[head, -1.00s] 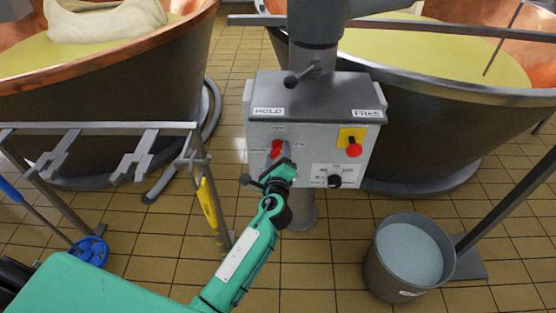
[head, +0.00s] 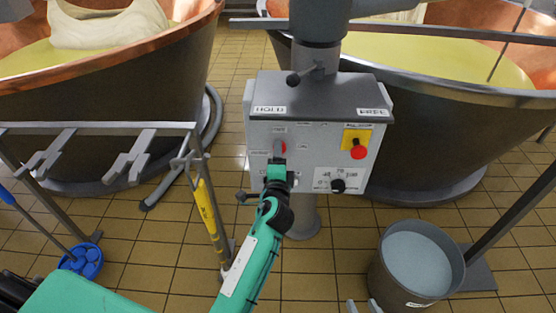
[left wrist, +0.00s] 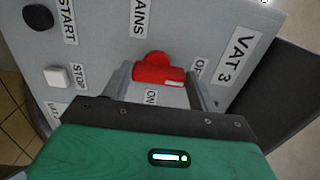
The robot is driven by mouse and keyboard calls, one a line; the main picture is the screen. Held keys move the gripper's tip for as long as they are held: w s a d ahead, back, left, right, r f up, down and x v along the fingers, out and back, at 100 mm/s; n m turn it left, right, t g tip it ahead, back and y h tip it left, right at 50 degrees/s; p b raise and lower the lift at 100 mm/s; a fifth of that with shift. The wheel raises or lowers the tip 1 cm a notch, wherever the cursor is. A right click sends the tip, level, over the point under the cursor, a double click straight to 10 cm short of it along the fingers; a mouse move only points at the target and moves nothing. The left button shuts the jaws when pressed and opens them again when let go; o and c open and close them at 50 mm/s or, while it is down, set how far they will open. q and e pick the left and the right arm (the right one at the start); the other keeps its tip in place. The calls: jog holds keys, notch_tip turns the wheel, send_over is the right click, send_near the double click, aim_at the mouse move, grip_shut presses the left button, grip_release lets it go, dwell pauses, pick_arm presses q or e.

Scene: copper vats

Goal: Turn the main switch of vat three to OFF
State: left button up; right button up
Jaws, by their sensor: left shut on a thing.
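The grey control box (head: 318,112) stands on a post between two vats. Its red main switch (head: 281,147) is at the front left, partly hidden by my left gripper (head: 277,163). In the left wrist view the red switch handle (left wrist: 158,72) lies between the two fingers of my left gripper (left wrist: 160,88), which is shut on it. A VAT 3 label (left wrist: 235,57) is beside it. The handle's pale mark faces the side between the ON label (left wrist: 151,97) and a partly hidden label starting with O. My right gripper (head: 362,306) shows only two separated fingertips at the bottom edge.
A red button on yellow (head: 358,152) and a black knob (head: 338,186) are also on the box. A bucket (head: 412,260) stands at lower right. Tiled floor lies between.

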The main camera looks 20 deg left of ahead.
pick_arm(q)
jog(key=shift+f, duration=0.1)
pick_arm(e)
jog(key=shift+a, duration=0.1)
dwell(0.3)
pick_arm(q)
jog(key=o, duration=1)
